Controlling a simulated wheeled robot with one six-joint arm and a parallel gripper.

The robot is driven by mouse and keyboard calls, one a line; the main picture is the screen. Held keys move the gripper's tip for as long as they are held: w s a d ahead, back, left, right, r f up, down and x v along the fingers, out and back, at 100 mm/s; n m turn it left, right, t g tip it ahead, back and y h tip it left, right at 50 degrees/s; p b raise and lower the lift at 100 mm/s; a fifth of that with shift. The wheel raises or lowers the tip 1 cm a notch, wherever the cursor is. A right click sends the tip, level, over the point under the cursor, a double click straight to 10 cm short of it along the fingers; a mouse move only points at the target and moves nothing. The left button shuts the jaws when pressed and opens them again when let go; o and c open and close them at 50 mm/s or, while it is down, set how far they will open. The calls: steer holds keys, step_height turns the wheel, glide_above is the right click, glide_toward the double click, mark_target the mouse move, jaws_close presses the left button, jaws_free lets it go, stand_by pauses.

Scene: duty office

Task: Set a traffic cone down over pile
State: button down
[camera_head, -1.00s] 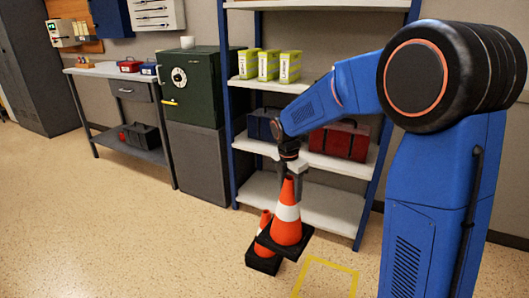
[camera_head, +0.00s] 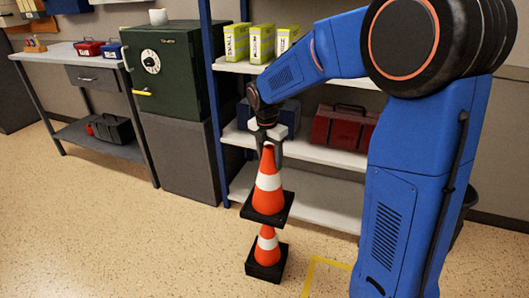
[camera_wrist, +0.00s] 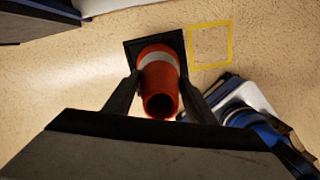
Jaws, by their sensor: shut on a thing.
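My gripper (camera_head: 269,151) is shut on the top of an orange traffic cone (camera_head: 268,190) with a white band and a black square base. The held cone is upright in the air. A second cone (camera_head: 267,246), the pile, stands on the floor below it, left of the yellow floor marking. In the head view the held cone's base covers the top of the standing cone; I cannot tell whether they touch. In the wrist view the held cone (camera_wrist: 158,82) sits between the two fingers, and its base hides the cone below.
A yellow taped outline (camera_head: 318,264) marks the floor to the right and shows in the wrist view (camera_wrist: 231,45). Behind stands a blue-framed shelf (camera_head: 330,205) with boxes and a red toolbox (camera_head: 343,127). A green safe (camera_head: 170,75) is at left. Open floor lies left and in front.

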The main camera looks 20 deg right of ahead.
steer(key=shift+w+f, duration=0.1)
steer(key=shift+f, duration=0.1)
step_height(320, 180, down, 30)
steer(key=shift+f, duration=0.25)
stand_by(3.9)
stand_by(0.3)
steer(key=c, duration=0.7)
jaws_free()
steer(key=r, duration=0.5)
steer(key=s+a+r, duration=0.1)
steer(key=r, duration=1.1)
steer(key=shift+s+a+r, duration=0.1)
steer(key=shift+s+a, duration=0.05)
steer(key=shift+a, duration=0.25)
